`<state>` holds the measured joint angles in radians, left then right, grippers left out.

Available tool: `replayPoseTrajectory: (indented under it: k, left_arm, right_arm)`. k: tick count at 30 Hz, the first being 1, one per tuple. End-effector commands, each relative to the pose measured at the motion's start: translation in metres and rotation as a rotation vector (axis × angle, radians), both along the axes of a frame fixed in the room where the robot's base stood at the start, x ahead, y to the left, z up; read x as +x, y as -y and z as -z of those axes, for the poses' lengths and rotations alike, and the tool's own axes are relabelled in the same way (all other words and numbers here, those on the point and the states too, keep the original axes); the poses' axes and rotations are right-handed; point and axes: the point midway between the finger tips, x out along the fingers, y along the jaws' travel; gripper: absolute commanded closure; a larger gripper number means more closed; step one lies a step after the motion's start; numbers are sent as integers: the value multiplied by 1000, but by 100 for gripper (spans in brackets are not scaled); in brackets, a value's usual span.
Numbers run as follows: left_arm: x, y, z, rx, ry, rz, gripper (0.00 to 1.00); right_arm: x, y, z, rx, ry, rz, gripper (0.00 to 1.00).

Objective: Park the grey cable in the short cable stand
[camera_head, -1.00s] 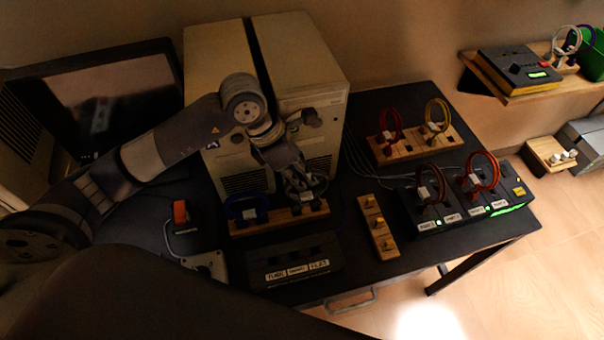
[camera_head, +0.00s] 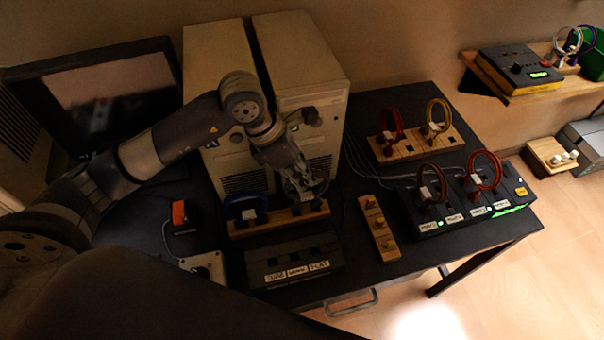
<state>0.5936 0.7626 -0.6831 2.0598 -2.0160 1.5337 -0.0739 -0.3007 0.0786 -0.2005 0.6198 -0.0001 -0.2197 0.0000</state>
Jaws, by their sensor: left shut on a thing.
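The short cable stand (camera_head: 267,226) is a low wooden block in front of the beige computer towers. A blue cable (camera_head: 248,205) loop stands upright at its left end. My left gripper (camera_head: 305,193) is over the stand's right part, shut on the grey cable (camera_head: 293,191). The cable's dark loop shows around the fingers, with a pale piece below them. The fingers hide part of the cable, and I cannot tell whether its plug is in a hole of the stand or just above it. My right gripper is not in view.
A black panel (camera_head: 282,268) with labels lies in front of the stand. A wooden strip with knobs (camera_head: 379,228) is to the right. A longer wooden stand (camera_head: 403,149) holds red and yellow cables. A black box (camera_head: 428,224) carries brown and red loops.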

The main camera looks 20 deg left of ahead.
Motion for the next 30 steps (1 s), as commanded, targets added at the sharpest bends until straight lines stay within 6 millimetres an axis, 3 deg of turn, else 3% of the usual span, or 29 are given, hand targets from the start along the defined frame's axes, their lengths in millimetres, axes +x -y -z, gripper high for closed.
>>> replayPoseTrajectory:
  k: [30]
  left_arm:
    - [0, 0, 0, 5, 8, -3, 100]
  right_arm:
    - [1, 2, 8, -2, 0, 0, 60]
